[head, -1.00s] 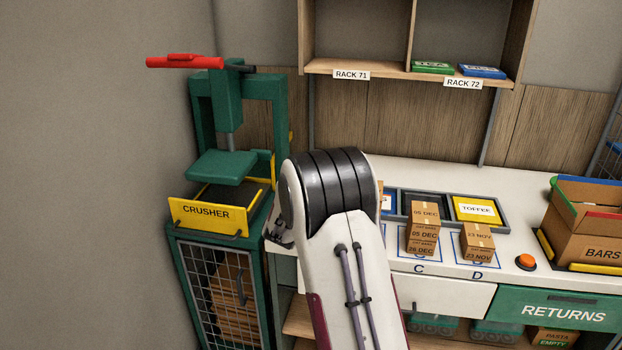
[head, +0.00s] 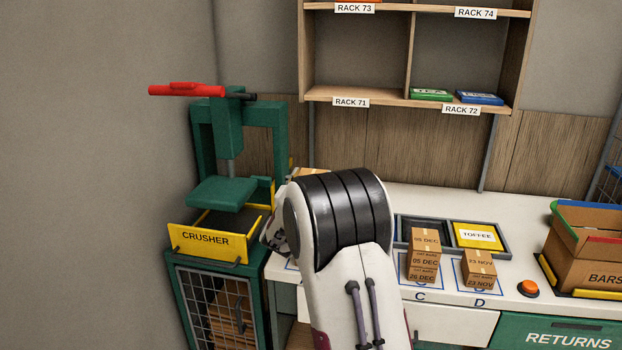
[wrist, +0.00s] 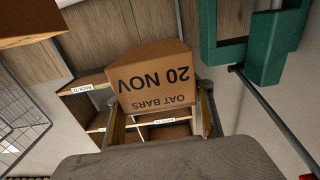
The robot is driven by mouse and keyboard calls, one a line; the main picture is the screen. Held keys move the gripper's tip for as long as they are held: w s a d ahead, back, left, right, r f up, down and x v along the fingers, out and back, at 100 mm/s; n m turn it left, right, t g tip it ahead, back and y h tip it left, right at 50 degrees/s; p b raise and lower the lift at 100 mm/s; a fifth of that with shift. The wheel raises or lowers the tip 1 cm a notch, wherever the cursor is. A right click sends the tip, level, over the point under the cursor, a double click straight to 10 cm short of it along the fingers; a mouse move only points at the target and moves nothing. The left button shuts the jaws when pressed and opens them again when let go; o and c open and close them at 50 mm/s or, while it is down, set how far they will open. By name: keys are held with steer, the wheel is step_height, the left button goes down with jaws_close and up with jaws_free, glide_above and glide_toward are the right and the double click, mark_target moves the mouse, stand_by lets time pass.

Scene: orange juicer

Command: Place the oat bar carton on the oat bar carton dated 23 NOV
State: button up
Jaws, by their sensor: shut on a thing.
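My gripper (wrist: 160,115) is shut on a brown carton (wrist: 152,78) marked "20 NOV OAT BARS"; the print is upside down in the wrist view. In the head view my arm hides most of the gripper; a bit of brown carton shows just behind the arm's dark joint. The carton dated 23 NOV (head: 478,270) sits on the counter at spot D, right of my arm, with nothing on top. My gripper is well to its left.
A carton stack (head: 424,256) dated 05 DEC and 26 DEC stands at spot C, beside it. An orange button (head: 528,288) and an open bars box (head: 592,250) are to the right. The green crusher (head: 236,170) stands at left. A rack shelf (head: 400,98) hangs above.

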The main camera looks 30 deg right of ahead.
steer(key=shift+d, duration=0.1)
steer(key=s+d+g, duration=0.1)
steer(key=s+d, duration=0.1)
steer(key=d, duration=0.2)
steer(key=s+d+m+g+h, duration=0.1)
steer(key=s+d, duration=0.2)
steer(key=d, duration=0.1)
steer(key=s+d+m+g+h, duration=0.1)
steer(key=s+d, duration=0.2)
steer(key=d, duration=0.2)
steer(key=shift+s+d+f, duration=0.1)
steer(key=shift+f, duration=0.05)
steer(key=s+d+f+m+g+h, duration=0.1)
steer(key=s+d, duration=1.1)
steer(key=s, duration=0.3)
steer(key=s+d+f+m+g, duration=0.1)
steer(key=s+d, duration=1)
steer(key=s, duration=0.5)
steer(key=w+a+f+n+t+y, duration=0.2)
steer(key=w+a+n+t+y, duration=0.1)
steer(key=a+n+t, duration=0.1)
steer(key=shift+a+f+t, duration=0.3)
steer(key=shift+f+t, duration=0.1)
steer(key=shift+t, duration=0.1)
steer(key=shift+f, duration=0.1)
